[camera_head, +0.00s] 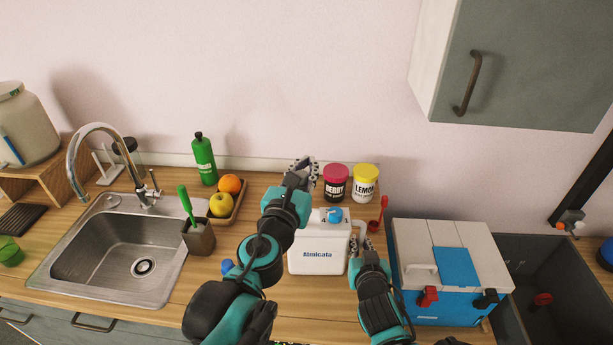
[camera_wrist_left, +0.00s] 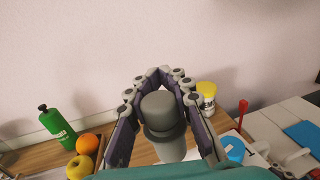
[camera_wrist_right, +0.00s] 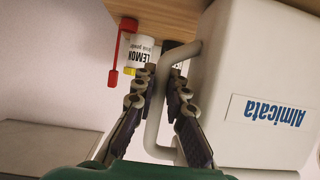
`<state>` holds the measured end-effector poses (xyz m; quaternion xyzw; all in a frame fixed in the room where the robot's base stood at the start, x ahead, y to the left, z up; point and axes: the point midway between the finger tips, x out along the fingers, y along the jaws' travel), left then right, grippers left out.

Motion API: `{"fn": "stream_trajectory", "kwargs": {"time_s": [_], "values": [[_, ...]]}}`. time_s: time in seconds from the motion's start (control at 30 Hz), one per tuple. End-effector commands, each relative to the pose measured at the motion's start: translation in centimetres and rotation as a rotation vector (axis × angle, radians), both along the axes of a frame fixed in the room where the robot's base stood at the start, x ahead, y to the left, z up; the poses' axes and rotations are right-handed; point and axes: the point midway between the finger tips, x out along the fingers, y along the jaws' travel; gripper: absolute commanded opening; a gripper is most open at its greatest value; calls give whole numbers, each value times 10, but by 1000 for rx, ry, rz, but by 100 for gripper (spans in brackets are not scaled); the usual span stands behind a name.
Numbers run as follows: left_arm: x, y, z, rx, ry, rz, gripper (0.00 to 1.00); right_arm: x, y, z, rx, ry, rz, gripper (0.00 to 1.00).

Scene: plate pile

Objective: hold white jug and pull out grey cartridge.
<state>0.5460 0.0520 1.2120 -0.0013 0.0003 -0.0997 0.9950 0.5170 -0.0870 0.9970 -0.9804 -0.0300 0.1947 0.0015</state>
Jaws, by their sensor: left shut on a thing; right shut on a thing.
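The white jug (camera_head: 316,262), marked "Almicata" and with a blue cap (camera_head: 335,215), stands on the wooden counter. My right gripper (camera_head: 357,240) is at its right side. In the right wrist view the right gripper's fingers (camera_wrist_right: 162,85) are shut around the jug's handle (camera_wrist_right: 155,125). My left gripper (camera_head: 304,168) is above and behind the jug. In the left wrist view its fingers (camera_wrist_left: 160,78) close around the grey cartridge (camera_wrist_left: 165,122), which has a round top and a wider collar. The arm hides the cartridge in the head view. I cannot tell whether its lower end is clear of the jug.
A berry jar (camera_head: 336,182) and a lemon jar (camera_head: 365,184) stand behind the jug. A red scoop (camera_head: 376,220) and a blue-and-white cooler (camera_head: 440,255) are to the right. A fruit tray (camera_head: 238,208), green bottle (camera_head: 204,160) and sink (camera_head: 120,255) are to the left.

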Motion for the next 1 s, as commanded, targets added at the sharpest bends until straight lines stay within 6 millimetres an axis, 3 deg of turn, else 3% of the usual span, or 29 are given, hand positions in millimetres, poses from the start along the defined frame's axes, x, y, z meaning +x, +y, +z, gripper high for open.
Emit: {"fn": "stream_trajectory", "kwargs": {"time_s": [0.27,0.3,0.37,0.77,1.0], "values": [[0,0,2,0,0,0,0,0,0,0,2,-1,0,0],[0,0,2,0,0,0,0,0,0,0,2,-1,0,23],[0,0,2,0,0,0,0,0,0,0,1,-1,1,37],[0,0,1,0,0,0,0,-3,0,2,0,-1,1,37],[0,0,1,0,0,0,0,-29,-2,12,1,-1,2,37]]}}
